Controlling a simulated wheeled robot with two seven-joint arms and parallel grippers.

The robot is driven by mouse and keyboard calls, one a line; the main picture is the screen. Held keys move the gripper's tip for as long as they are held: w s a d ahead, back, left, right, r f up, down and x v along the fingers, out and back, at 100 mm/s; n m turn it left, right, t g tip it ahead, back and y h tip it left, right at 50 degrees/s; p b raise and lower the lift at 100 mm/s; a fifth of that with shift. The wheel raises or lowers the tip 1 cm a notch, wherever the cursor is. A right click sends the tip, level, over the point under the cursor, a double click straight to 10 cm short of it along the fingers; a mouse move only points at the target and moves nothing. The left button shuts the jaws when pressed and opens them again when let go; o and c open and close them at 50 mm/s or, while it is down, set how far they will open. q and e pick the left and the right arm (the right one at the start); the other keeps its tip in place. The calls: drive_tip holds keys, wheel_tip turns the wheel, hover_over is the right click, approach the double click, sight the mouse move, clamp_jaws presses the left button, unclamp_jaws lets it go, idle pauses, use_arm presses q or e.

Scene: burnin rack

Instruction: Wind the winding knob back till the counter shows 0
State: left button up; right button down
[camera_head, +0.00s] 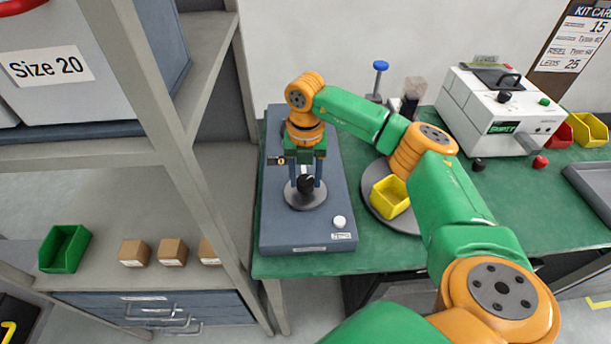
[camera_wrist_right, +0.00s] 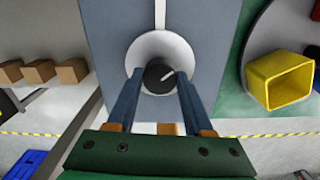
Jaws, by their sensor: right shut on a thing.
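The black winding knob (camera_head: 306,184) stands on a pale round disc on the blue-grey machine (camera_head: 325,205). A small dark window with a yellow mark (camera_head: 281,160), perhaps the counter, shows just left of the gripper. It is partly hidden, and I cannot read its number. My left gripper is not in view.
A white button (camera_head: 339,222) sits at the machine's front right. A yellow bin (camera_head: 389,197) stands on a round grey plate to the right. A white tester (camera_head: 500,108) is at the back right. Shelving with boxes (camera_head: 172,252) borders the left side.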

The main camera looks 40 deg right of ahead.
sight(306, 179)
drive_tip(key=shift+c, duration=1.4)
unclamp_jaws()
wheel_tip(306, 179, up, 6)
drive_tip(key=shift+w+r+b, duration=0.1)
drive_tip(key=shift+r+b, duration=0.15)
drive_tip(key=shift+b, duration=0.55)
drive_tip(key=shift+r, duration=0.35)
